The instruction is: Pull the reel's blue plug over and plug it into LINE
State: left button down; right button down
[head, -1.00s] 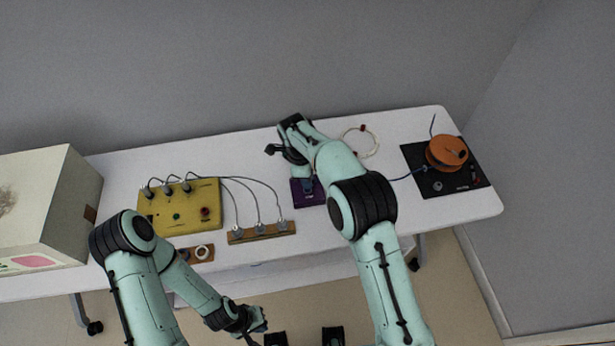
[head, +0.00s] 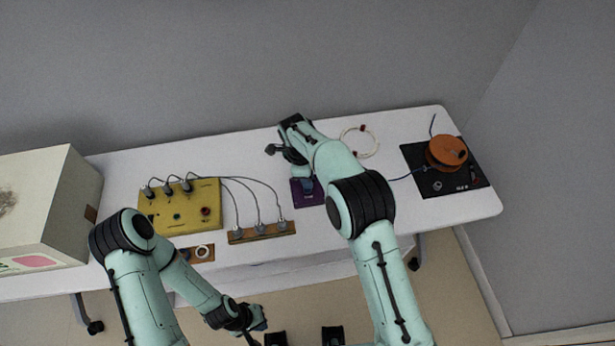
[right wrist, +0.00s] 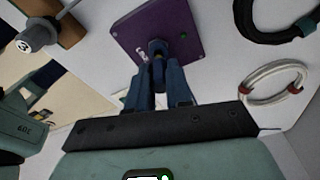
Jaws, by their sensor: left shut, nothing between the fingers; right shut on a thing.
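My right gripper (head: 307,184) is over the purple plate (head: 316,198) at the middle of the table. In the right wrist view its fingers (right wrist: 159,72) are shut on the blue plug (right wrist: 158,47), whose front end is at the face of the purple plate (right wrist: 125,30). The socket is hidden behind the plug, so I cannot tell how deep it sits. The plate's lettering is too small to read. The orange reel (head: 446,153) stands on a black base (head: 418,160) at the right, with blue cable (head: 403,176) running left behind my right arm. My left gripper (head: 257,320) is shut and empty in front of the table.
A yellow box (head: 157,222) with several grey plugs and leads stands left of the plate. A wooden strip (head: 240,238) with grey plugs lies nearer. A pale cable loop (head: 372,143) lies behind my right arm. A large box (head: 75,205) fills the far left.

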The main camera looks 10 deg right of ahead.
pick_arm(q)
jog(key=shift+s+f, duration=0.25)
jog(key=shift+f, duration=0.05)
pick_arm(e)
jog(key=shift+s+f, duration=0.1)
jog(key=shift+f, duration=0.8)
jog(key=c, duration=1)
grip_release()
jog(key=shift+o, duration=0.2)
jog(key=shift+r, duration=0.1)
jog(key=shift+r+p, duration=1.15)
jog(key=shift+r, duration=2.55)
pick_arm(q)
jog(key=w+r, duration=0.2)
jog(key=r, duration=0.1)
jog(key=shift+w+r, duration=0.3)
jog(key=shift+w, duration=0.1)
jog(key=shift+s, duration=0.1)
pick_arm(e)
jog(key=shift+f, duration=0.1)
